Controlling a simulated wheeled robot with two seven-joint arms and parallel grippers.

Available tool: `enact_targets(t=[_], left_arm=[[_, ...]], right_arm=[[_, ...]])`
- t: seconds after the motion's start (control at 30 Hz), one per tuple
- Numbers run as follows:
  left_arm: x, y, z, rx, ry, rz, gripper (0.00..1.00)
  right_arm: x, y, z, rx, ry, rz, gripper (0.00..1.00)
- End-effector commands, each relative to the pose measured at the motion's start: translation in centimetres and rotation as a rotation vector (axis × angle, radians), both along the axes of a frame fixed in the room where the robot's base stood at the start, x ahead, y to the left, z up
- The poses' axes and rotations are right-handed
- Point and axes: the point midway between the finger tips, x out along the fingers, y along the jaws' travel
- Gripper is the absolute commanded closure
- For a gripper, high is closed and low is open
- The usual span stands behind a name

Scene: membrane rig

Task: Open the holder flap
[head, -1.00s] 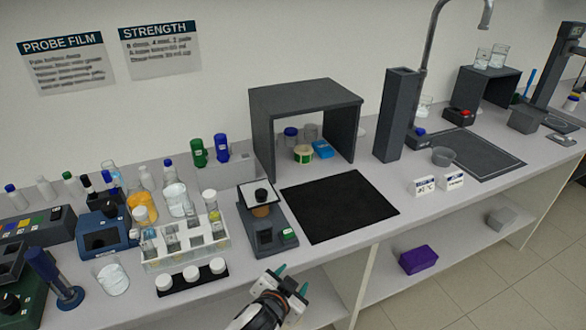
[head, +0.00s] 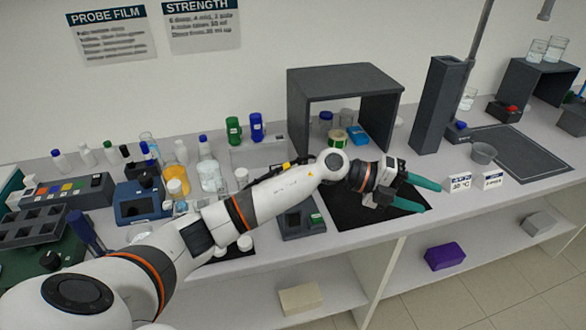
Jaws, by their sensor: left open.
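My left gripper (head: 430,197) is open and empty, its two green fingers apart and pointing right over the right part of the black mat (head: 345,217). My left arm reaches across the bench from the lower left. A dark grey device (head: 302,226) with a small green label stands just left of the mat; its upper part is hidden behind my arm. I cannot tell which part is the holder flap or how it stands. My right gripper is not in view.
A dark open-fronted shelf box (head: 345,82) with jars and a blue item stands behind the mat. A tall grey column (head: 437,105), two small label cards (head: 460,182) and a grey cup (head: 482,153) are to the right. Bottles and a rack crowd the left.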

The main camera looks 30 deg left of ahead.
Motion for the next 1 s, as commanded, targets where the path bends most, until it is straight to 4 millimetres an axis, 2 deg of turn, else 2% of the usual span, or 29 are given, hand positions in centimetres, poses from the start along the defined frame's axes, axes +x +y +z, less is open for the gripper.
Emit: enact_targets(t=[0.03, 0.07, 0.17, 0.23, 0.3, 0.4, 0.5, 0.6, 0.73, 0.87, 1.0], left_arm=[[0.9, 1.8, -0.4, 0.136, 0.009, -0.028, 0.47], [1.3, 3.1, -0.9, 0.219, 0.027, -0.041, 0.47], [2.5, 8.6, -1.9, 0.498, 0.113, -0.054, 0.47], [3.1, 13.4, -1.8, 0.683, 0.199, -0.030, 0.47], [3.2, 18.3, -1.0, 0.845, 0.296, 0.016, 0.47], [2.6, 24.4, 0.8, 1.018, 0.437, 0.096, 0.47], [1.6, 28.7, 2.6, 1.125, 0.551, 0.166, 0.47], [0.9, 30.9, 3.7, 1.179, 0.620, 0.206, 0.47], [0.5, 31.7, 3.6, 1.199, 0.650, 0.220, 0.47], [0.4, 31.6, 1.9, 1.199, 0.650, 0.216, 0.47], [0.4, 31.6, -0.9, 1.199, 0.650, 0.214, 0.47]], right_arm=[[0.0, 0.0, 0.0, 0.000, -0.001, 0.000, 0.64], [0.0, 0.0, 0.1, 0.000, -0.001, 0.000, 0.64], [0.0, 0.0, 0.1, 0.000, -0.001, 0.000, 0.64], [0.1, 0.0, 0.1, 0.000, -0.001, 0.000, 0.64], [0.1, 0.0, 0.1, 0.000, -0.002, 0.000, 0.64], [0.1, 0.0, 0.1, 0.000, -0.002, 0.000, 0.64], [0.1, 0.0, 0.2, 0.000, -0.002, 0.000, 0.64], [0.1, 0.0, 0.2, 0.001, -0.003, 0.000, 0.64], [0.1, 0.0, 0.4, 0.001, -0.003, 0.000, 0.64], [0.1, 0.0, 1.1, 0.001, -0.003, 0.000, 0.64], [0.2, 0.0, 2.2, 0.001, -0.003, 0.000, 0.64]])
